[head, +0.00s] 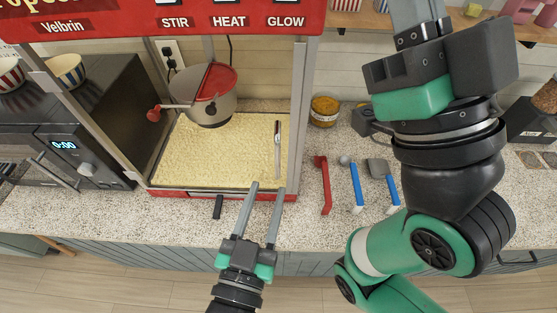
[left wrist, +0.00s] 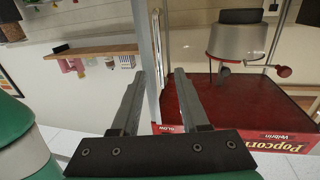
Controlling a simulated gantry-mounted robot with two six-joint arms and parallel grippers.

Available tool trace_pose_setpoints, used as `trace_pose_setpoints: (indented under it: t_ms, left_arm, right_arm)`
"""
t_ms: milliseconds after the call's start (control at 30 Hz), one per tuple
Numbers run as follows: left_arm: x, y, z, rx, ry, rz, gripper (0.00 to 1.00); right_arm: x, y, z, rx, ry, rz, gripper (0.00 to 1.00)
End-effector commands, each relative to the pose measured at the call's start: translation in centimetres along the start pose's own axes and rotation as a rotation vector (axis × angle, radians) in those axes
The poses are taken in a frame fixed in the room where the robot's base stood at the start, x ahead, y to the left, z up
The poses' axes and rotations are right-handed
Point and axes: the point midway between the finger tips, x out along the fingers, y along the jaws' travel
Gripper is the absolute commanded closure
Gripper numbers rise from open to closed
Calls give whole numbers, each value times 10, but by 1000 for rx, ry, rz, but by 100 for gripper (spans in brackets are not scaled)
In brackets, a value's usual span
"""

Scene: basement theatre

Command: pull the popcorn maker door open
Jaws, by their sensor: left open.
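The red popcorn maker (head: 212,196) stands on the counter in the head view. Its clear front shows a bed of popcorn and a kettle inside. A silver upright handle (head: 277,150) is near the right side of the front; the door looks shut. My left gripper (head: 266,187) is open and empty, its fingers pointing at the machine's lower right front, below the handle in the picture. In the left wrist view the popcorn maker (left wrist: 215,100) appears upside down, with its corner post between the open fingers (left wrist: 157,72). My right gripper (head: 412,15) is cut off by the top edge.
A red-handled tool (head: 323,186), blue-handled utensils (head: 355,184) and a jar (head: 324,112) lie or stand on the counter to the right. A black microwave (head: 80,130) stands at the left. The counter strip in front of the popcorn maker is mostly clear.

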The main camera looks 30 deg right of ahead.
Motion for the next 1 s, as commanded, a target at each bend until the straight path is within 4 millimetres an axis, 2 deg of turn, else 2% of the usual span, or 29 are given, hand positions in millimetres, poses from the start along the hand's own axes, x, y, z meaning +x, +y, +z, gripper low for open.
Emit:
trace_pose_setpoints:
  t_ms: [200, 333, 500, 733, 767, 1000]
  left_arm:
    - [51, 0, -1, -1, -1, 1, 55]
    - [72, 0, -1, -1, -1, 0, 55]
    - [84, 0, -1, -1, 1, -1, 55]
    - [85, 0, 0, -1, 1, -1, 55]
    - [85, 0, 0, -1, 1, -1, 57]
    - [85, 0, 0, -1, 1, -1, 100]
  right_arm:
    - [1, 0, -1, 0, 0, 0, 100]
    - [2, 0, -2, 0, 0, 0, 100]
    - [2, 0, -2, 0, 0, 0, 100]
    - [2, 0, -2, 0, 0, 0, 100]
    - [2, 0, -2, 0, 0, 0, 100]
    - [2, 0, -2, 0, 0, 0, 100]
